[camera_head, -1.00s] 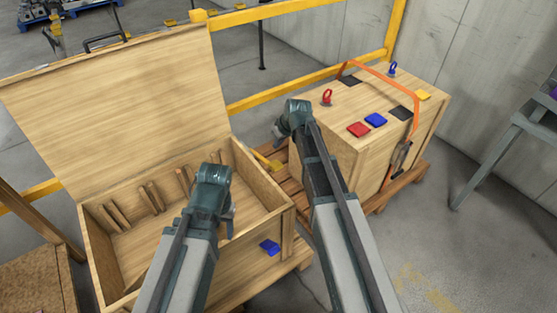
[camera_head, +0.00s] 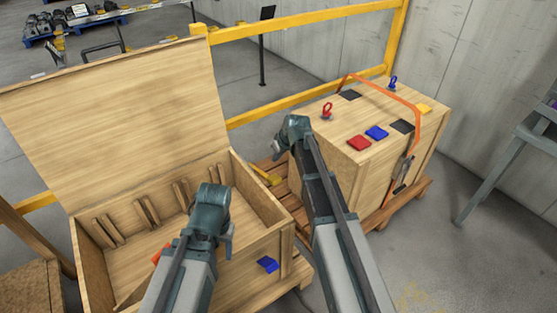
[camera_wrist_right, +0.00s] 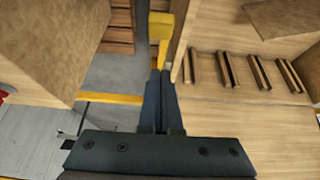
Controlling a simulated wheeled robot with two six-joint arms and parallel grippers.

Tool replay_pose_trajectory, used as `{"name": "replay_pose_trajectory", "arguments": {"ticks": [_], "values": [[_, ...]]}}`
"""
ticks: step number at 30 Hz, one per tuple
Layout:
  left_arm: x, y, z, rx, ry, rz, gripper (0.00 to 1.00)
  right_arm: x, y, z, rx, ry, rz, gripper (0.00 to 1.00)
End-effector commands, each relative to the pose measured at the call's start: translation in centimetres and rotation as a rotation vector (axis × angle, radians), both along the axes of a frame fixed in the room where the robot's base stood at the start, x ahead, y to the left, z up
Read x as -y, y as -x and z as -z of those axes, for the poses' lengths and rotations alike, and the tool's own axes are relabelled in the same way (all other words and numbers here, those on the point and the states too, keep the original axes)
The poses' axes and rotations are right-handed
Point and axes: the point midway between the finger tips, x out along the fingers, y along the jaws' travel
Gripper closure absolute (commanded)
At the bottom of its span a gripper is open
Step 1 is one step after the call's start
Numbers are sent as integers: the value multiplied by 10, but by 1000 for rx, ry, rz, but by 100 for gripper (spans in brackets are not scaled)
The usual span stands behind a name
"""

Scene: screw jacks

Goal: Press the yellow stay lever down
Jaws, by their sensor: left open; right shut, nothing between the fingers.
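The yellow stay lever (camera_head: 266,174) sticks out beside the right wall of the open wooden crate (camera_head: 262,202), whose lid (camera_head: 115,110) stands raised. In the right wrist view the lever's wide yellow head (camera_wrist_right: 160,26) and narrower stem lie just beyond my fingertips. My right gripper (camera_head: 281,145) is above and right of the lever in the head view. Its dark fingers (camera_wrist_right: 160,74) are shut and empty, with tips close to the stem; contact cannot be told. My left gripper (camera_head: 228,238) is over the open crate, its fingers mostly hidden by its wrist; it is open.
A closed wooden crate (camera_head: 338,165) with an orange strap (camera_head: 417,125) and coloured pads stands on a pallet at the right. A yellow rail (camera_head: 300,22) runs behind both crates. A blue part (camera_head: 268,264) sits on the open crate's front.

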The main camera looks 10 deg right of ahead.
Motion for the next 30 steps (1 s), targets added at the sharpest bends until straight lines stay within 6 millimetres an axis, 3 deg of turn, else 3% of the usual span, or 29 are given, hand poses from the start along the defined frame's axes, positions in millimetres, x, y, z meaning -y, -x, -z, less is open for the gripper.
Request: {"name": "replay_pose_trajectory", "arguments": {"ticks": [1, 13, 18, 30], "values": [[0, 0, 14, 0, 0, 0, 48, -2, -5, 14, 0, 0, -1, 100], [0, 0, 69, 0, 0, 0, 48, -12, -31, 69, 0, 0, -1, 100], [0, 0, 90, 0, 0, 0, 48, -9, -20, 90, 0, 0, 0, 100], [0, 0, 97, 0, 0, 0, 48, -7, -16, 97, 0, 0, -1, 100]]}}
